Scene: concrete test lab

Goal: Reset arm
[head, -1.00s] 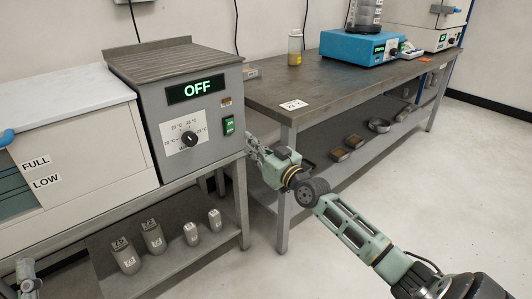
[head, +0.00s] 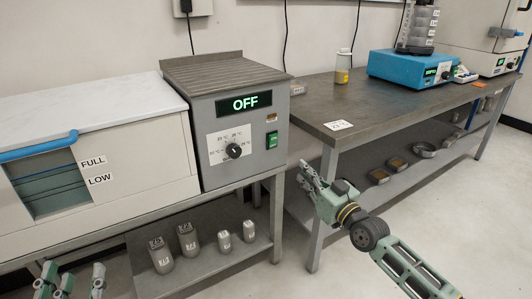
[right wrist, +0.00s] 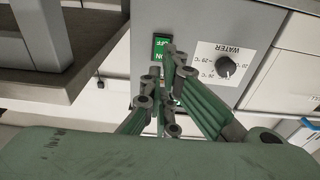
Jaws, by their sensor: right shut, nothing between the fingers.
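My right gripper (head: 306,176) is beside the right side of the grey control unit, near the edge of the bench. Its fingers are drawn together with nothing between them. In the right wrist view the closed fingers (right wrist: 163,88) appear in front of the unit's panel, close below the green switch (right wrist: 162,48); I cannot tell whether they touch it. My left gripper (head: 69,279) shows only its fingertips at the bottom left edge, with a gap between them and nothing visible in it. The rest of it is cut off.
The control unit (head: 215,160) reads OFF and has a knob (head: 233,151). It adjoins a water bath (head: 140,165) marked FULL and LOW. Metal weights (head: 188,240) stand on the shelf below. The bench (head: 370,110) holds a bottle (head: 342,68) and a blue device (head: 405,68). Floor at right is open.

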